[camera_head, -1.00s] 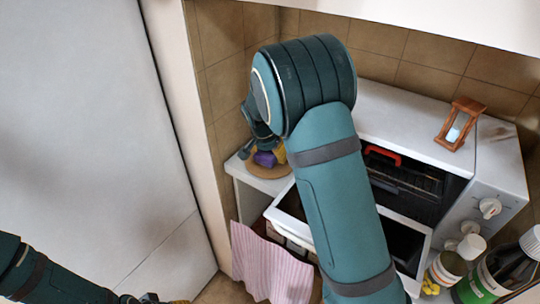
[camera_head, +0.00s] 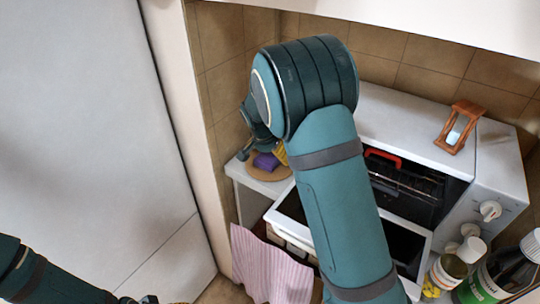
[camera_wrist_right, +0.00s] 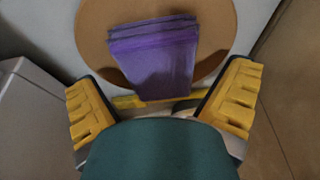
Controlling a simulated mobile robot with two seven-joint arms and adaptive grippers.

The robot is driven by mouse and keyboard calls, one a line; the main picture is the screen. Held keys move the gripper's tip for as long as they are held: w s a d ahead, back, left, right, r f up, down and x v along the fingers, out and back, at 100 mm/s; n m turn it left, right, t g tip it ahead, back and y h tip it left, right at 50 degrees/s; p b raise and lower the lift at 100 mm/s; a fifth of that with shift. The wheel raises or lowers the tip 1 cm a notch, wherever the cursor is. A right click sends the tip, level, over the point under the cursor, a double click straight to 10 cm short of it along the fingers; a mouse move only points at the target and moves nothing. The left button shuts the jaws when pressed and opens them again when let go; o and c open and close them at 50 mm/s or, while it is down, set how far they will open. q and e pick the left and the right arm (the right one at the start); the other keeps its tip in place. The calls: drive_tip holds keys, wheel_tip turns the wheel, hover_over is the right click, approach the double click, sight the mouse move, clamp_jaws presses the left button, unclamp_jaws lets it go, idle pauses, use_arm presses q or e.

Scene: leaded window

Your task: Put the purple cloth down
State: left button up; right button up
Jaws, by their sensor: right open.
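The purple cloth (camera_head: 265,161) is folded into a flat stack and lies on a round brown board (camera_head: 280,175) on the white counter at the back. In the right wrist view, the cloth (camera_wrist_right: 155,55) lies on the round board (camera_wrist_right: 98,28), with the fingers apart on either side of its near end. My right gripper (camera_wrist_right: 163,103) is open, its yellow-padded fingers spread and not touching the cloth. In the head view, my right gripper (camera_head: 264,151) is partly hidden behind its own wrist. My left gripper (camera_head: 150,299) barely shows at the bottom edge.
A toaster oven (camera_head: 415,185) with an open door stands right of my right arm, with a wooden hourglass (camera_head: 459,127) on top. Bottles (camera_head: 450,268) stand at lower right. A striped pink towel (camera_head: 270,268) hangs below. A tall pale panel (camera_head: 90,130) fills the left.

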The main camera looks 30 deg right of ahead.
drive_tip(key=p+v, duration=0.2)
drive_tip(key=v, duration=0.8)
drive_tip(key=shift+s+r, duration=0.15)
drive_tip(key=shift+r, duration=0.15)
